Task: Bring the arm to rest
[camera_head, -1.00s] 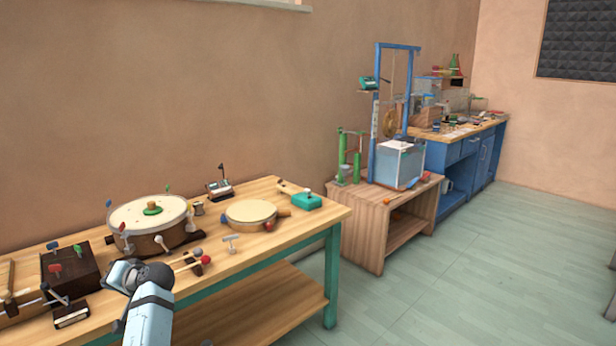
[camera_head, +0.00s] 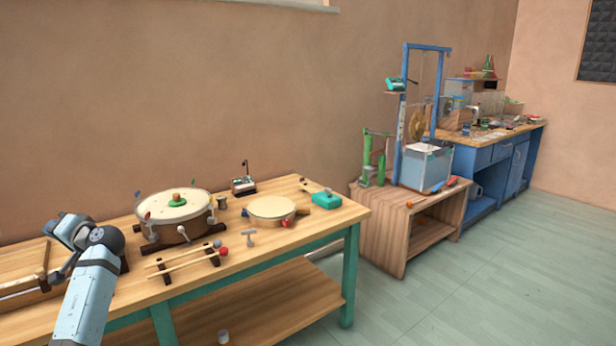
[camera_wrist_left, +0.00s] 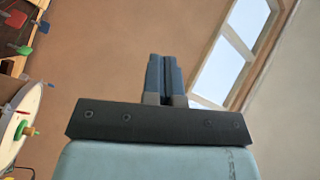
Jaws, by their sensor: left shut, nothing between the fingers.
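My left arm comes in from the lower left of the head view, its bend over the left part of the wooden table (camera_head: 230,249). My left gripper (camera_wrist_left: 166,76) shows in the left wrist view with its two blue-grey fingers together and nothing between them. Behind the fingers are bare wall and a window. In the head view the arm hides the fingers. My right gripper is in neither view.
A wooden stand (camera_head: 385,225) and blue cabinet (camera_head: 484,188) are beyond. Floor at right is clear.

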